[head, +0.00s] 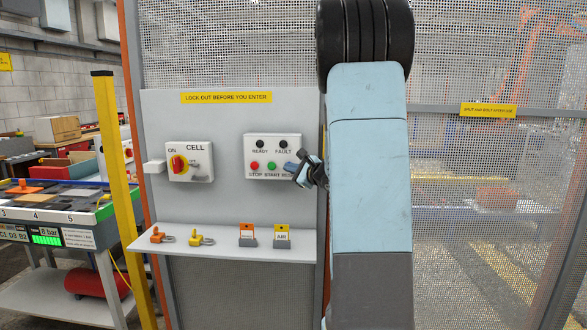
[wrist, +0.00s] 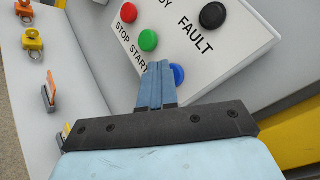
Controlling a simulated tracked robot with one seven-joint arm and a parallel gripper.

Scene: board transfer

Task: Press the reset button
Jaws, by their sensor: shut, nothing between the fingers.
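The reset button is a round blue button (wrist: 178,76) on a white control box (head: 262,143), at the lower right of its button row. My gripper (wrist: 160,66) is shut and empty, with its light-blue fingertips just left of the blue button in the wrist view. The fingers partly cover the RESET label. In the head view my gripper (head: 291,168) is at the box's lower right corner and hides most of the button. I cannot tell whether the fingertips touch the box or the button.
Beside it are a green start button (wrist: 148,40), a red stop button (wrist: 129,12) and a black fault lamp (wrist: 213,15). A cell switch (head: 190,162) is to the left. A shelf (head: 215,250) below holds padlocks and tags. A yellow post (head: 120,190) stands left.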

